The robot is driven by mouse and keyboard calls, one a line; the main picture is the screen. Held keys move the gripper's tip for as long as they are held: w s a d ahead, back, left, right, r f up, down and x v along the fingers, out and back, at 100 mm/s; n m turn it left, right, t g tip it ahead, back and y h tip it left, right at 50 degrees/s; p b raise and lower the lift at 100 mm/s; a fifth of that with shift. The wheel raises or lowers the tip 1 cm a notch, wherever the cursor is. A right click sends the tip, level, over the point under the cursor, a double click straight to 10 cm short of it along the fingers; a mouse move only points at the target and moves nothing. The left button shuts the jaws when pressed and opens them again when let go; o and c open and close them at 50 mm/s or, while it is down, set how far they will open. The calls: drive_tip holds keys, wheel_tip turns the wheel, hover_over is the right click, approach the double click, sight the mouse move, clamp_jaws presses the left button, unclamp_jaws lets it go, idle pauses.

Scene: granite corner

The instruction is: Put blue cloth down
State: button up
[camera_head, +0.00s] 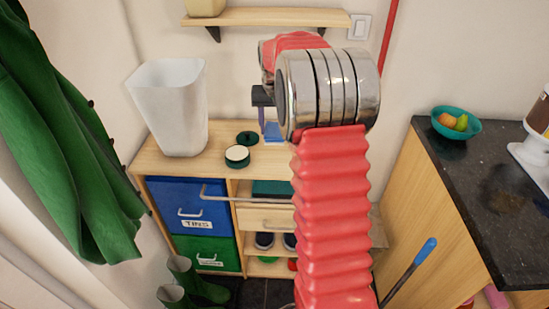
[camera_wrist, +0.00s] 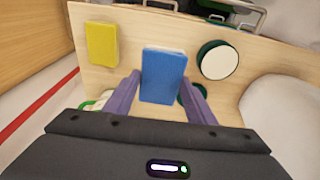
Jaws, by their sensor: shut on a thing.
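The blue cloth (camera_wrist: 163,76) is a small folded rectangle between the two purple fingers of my gripper (camera_wrist: 163,84) in the wrist view. My gripper is shut on it. In the head view a bit of the blue cloth (camera_head: 273,131) shows below the fingers, over the wooden cabinet top (camera_head: 172,166). I cannot tell whether the cloth touches that top. My red arm hides part of the cabinet behind it.
A round white tin with a green rim (camera_wrist: 218,61) and a yellow cloth-like piece (camera_wrist: 102,45) lie on the top. A dark green lid (camera_head: 247,138) lies near the tin. A white bin (camera_head: 172,105) stands left. A wall shelf (camera_head: 240,17) hangs above.

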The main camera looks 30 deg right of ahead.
drive_tip(key=shift+s+d+f, duration=0.1)
drive_tip(key=shift+s+d, duration=0.1)
drive_tip(key=shift+d, duration=0.2)
drive_tip(key=shift+f, duration=2.45)
drive_tip(key=shift+f, duration=2.5)
drive_tip(key=shift+s+f, duration=0.1)
drive_tip(key=o, duration=0.9)
drive_tip(key=shift+o, duration=0.2)
